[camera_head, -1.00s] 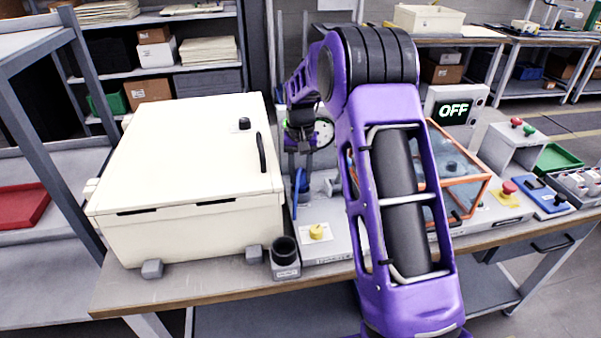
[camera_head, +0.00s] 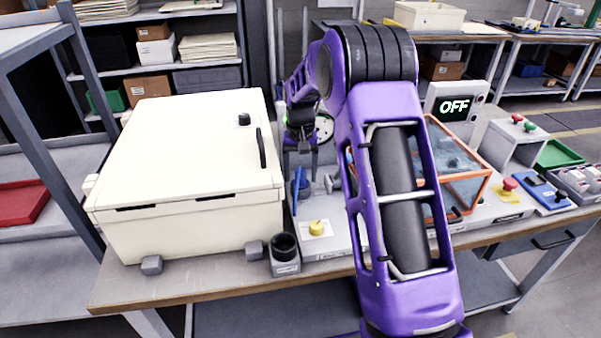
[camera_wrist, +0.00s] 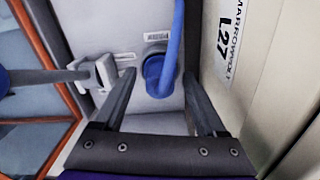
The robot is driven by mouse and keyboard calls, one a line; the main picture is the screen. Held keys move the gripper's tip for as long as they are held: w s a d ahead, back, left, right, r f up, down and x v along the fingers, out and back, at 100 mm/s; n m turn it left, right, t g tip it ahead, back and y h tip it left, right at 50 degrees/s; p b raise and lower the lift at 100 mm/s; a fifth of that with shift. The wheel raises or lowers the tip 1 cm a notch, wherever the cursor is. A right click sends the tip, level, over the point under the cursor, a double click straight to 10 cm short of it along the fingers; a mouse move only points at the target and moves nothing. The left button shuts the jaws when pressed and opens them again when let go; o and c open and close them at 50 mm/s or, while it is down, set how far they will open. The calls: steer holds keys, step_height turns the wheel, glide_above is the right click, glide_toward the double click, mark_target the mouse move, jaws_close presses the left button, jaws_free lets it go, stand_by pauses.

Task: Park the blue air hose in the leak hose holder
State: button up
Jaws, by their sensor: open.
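The blue air hose (camera_head: 299,186) stands up from a grey panel on the bench, right of the cream cabinet. In the wrist view the hose (camera_wrist: 172,62) rises from a round blue base on the panel. My gripper (camera_wrist: 160,76) is open, with one finger on each side of the hose in that view; I cannot tell whether they are level with it. In the head view my gripper (camera_head: 300,164) is above and close to the hose. A grey block with a round black opening (camera_head: 285,254) stands at the bench's front edge; its label is too small to read, so I cannot confirm it is the holder.
The cream cabinet (camera_head: 190,160) stands close on the left; its wall also borders the wrist view (camera_wrist: 262,75). A yellow knob (camera_head: 318,228) sits on the panel in front of the hose. An orange-framed clear box (camera_head: 462,180) is at right, near an OFF display (camera_head: 454,106).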

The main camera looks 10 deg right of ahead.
step_height(320, 180, up, 17)
steer(key=p, duration=0.2)
steer(key=shift+r, duration=0.2)
stand_by(0.4)
